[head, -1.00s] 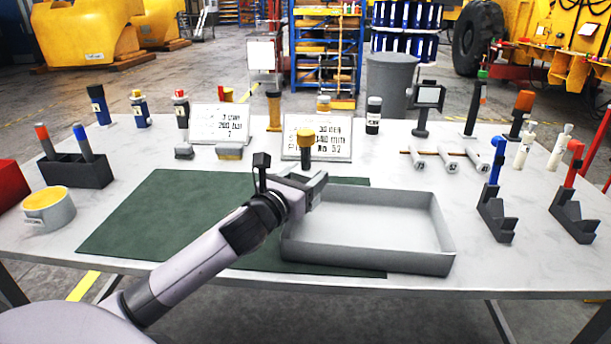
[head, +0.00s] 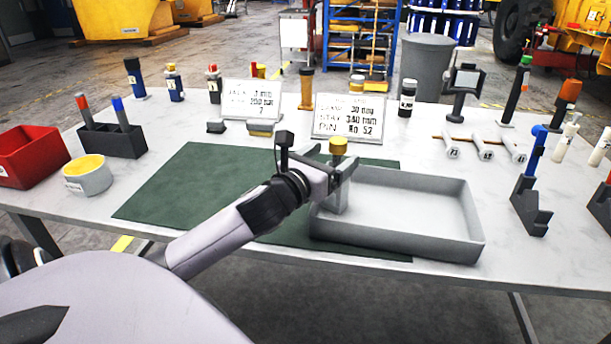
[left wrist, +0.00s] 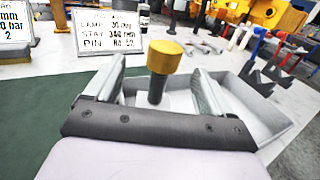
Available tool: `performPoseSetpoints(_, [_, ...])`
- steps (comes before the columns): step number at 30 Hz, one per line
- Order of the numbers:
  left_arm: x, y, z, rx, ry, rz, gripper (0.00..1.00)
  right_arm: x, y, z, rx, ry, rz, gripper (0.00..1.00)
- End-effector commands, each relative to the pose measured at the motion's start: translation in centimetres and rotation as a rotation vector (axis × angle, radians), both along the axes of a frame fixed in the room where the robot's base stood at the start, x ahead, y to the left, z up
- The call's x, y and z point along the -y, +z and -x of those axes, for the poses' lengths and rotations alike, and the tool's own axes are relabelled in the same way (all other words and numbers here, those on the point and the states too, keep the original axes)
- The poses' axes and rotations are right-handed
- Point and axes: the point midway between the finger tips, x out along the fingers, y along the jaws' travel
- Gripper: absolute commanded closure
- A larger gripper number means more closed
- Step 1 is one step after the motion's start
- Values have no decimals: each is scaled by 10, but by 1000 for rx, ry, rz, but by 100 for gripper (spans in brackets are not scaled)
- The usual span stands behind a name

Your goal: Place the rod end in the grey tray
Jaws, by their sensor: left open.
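A piece with a yellow cap and dark stem, which I take to be the rod end (head: 338,146), stands upright between the fingers of my left gripper (head: 326,170). In the left wrist view the rod end (left wrist: 164,57) shows between the two spread fingers, with a gap on each side. My left gripper (left wrist: 158,92) is open. The lower part of the stem is hidden, so I cannot tell what it rests on. The shallow grey tray (head: 397,246) is at the front of the table; my gripper is at its left end. My right gripper is not in view.
A green mat (head: 165,190) lies left of the tray. Two printed signs (head: 350,117) stand behind. Dark stepped blocks (head: 531,208) are at right. The tray floor looks clear.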

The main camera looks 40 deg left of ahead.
Motion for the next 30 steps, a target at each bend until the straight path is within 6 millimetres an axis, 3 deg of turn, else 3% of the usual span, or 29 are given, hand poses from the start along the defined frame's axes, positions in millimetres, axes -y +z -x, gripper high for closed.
performPoseSetpoints(15, [7, -2, 72, -2, -1, -1, 17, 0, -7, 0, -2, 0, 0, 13])
performPoseSetpoints(22, [8, -1, 90, -1, -1, 0, 17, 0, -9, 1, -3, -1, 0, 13])
performPoseSetpoints(30, [9, 0, 95, 1, 0, 0, 17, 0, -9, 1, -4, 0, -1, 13])
